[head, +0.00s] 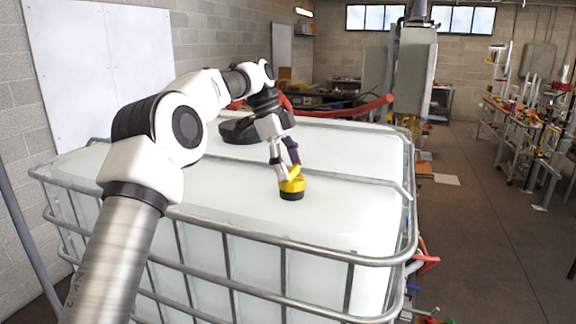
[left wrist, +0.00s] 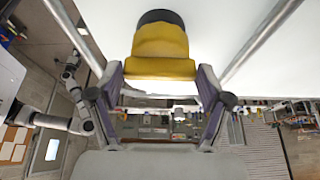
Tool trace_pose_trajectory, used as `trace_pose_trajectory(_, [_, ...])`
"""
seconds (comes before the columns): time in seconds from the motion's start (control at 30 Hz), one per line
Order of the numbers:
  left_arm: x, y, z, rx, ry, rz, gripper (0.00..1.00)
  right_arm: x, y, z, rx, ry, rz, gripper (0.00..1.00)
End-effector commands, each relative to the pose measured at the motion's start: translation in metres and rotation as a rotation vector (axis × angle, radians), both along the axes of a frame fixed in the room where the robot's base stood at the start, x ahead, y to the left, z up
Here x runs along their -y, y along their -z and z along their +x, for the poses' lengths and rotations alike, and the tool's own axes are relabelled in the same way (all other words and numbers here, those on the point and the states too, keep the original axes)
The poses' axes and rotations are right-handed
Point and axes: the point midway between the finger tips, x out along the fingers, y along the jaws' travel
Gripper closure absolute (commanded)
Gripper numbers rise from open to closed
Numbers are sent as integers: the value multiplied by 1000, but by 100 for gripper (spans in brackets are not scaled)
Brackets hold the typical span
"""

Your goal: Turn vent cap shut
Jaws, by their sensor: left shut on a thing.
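The vent cap (head: 292,184) is yellow with a black lower ring and stands on top of the white tank (head: 230,200). My left gripper (head: 286,170) reaches down to it from behind and is shut on its yellow part. In the left wrist view the yellow cap (left wrist: 160,52) sits between the two fingers of the left gripper (left wrist: 160,85), with its dark base beyond. My right gripper is in neither view.
A metal tube cage (head: 300,250) surrounds the tank. A large black lid (head: 238,131) lies on the tank behind the cap. A red hose (head: 345,110) runs along the back. Open floor (head: 480,240) lies to the right.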

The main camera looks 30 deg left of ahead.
Motion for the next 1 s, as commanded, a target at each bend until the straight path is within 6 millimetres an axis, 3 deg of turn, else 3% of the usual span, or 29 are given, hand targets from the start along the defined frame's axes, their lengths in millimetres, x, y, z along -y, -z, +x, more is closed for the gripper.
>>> trace_pose_trajectory(0.27, [1, 2, 0, -4, 4, -1, 57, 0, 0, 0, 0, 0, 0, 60])
trace_pose_trajectory(0.3, [1, 2, 0, -3, 3, -1, 8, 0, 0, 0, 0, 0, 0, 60])
trace_pose_trajectory(0.33, [1, 1, 0, -3, 3, -1, 0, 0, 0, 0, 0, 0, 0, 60])
trace_pose_trajectory(0.83, [0, 0, 0, 0, -4, 0, 0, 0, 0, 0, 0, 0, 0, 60])
trace_pose_trajectory(1.0, [1, -1, -2, 0, -110, -1, 0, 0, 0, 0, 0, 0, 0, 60])
